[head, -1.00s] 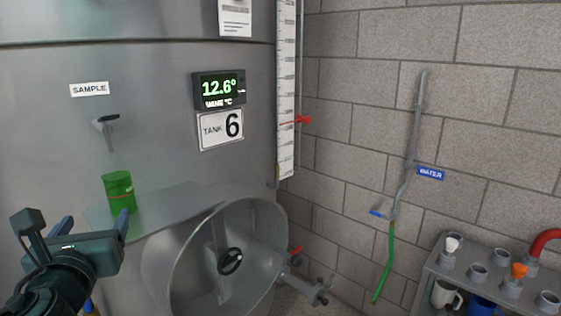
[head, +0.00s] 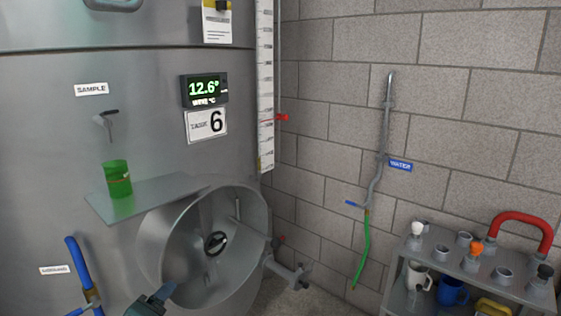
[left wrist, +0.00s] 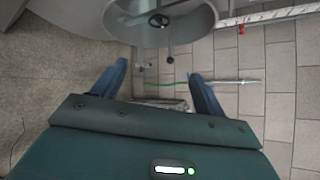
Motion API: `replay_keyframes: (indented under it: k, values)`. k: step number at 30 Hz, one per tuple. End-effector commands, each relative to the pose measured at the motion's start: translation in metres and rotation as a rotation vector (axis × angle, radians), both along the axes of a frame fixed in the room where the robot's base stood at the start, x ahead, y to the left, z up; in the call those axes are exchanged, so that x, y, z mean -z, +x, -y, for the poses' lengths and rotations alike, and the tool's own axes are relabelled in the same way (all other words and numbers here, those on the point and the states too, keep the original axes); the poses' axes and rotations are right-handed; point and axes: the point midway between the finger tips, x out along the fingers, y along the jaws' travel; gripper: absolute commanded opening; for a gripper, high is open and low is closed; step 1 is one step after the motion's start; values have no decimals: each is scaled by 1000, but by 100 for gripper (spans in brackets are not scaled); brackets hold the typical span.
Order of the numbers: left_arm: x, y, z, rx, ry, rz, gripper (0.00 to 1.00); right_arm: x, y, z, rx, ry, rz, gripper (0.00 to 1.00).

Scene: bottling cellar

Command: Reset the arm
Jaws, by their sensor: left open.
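My left gripper (left wrist: 158,85) is open in the left wrist view, its two blue fingers apart with nothing held between them. My right gripper is in neither view.
A green cup (head: 117,179) stands on a metal shelf (head: 160,192) below the sample tap (head: 106,122). The open round manway (head: 158,245) juts from the tank. A rack (head: 440,262) with mugs stands lower right. Floor shows below the wall.

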Motion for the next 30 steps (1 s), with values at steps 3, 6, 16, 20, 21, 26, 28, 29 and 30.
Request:
replay_keyframes:
  k: [3,6,16,20,21,26,28,29,30]
  values:
    - [74,-27,33,-92,-478,-152,72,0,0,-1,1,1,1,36]
    - [127,-59,55,-248,-898,-271,72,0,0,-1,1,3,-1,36]
    - [220,-153,79,-777,-1748,-418,72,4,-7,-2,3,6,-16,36]
    - [226,-162,80,-832,-1821,-416,72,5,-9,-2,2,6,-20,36]
    - [226,-162,80,-835,-1826,-417,72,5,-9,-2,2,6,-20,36]
    - [226,-162,80,-833,-1823,-416,72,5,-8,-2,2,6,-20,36]
    - [226,-162,80,-832,-1823,-417,72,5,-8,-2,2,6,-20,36]
    - [226,-162,80,-831,-1822,-417,72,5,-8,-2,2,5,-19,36]
    - [226,-162,80,-831,-1822,-417,72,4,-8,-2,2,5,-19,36]
